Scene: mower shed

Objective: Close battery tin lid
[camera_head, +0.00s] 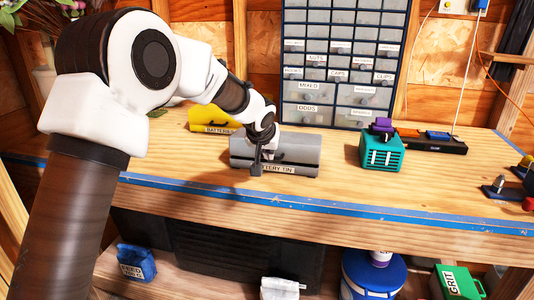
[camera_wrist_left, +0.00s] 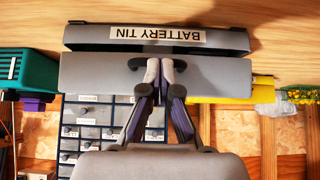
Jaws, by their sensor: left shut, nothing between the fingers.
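The grey battery tin (camera_head: 302,167) stands on the workbench near its front edge, with its label facing forward. It also shows upside down in the left wrist view (camera_wrist_left: 225,40). Its grey lid (camera_wrist_left: 95,75) has a small dark handle, and a dark gap shows between the lid and the labelled front part. My left gripper (camera_head: 271,156) is at the lid, with its shut, empty fingertips (camera_wrist_left: 160,66) at the handle; I cannot tell whether they touch it. The arm hides part of the tin in the head view. My right gripper is not in view.
A yellow batteries bin (camera_head: 205,118) stands behind the tin to the left. A teal box (camera_head: 382,152) with a purple item on top stands to the right. A drawer cabinet (camera_head: 340,70) rises behind. The bench between tin and teal box is clear.

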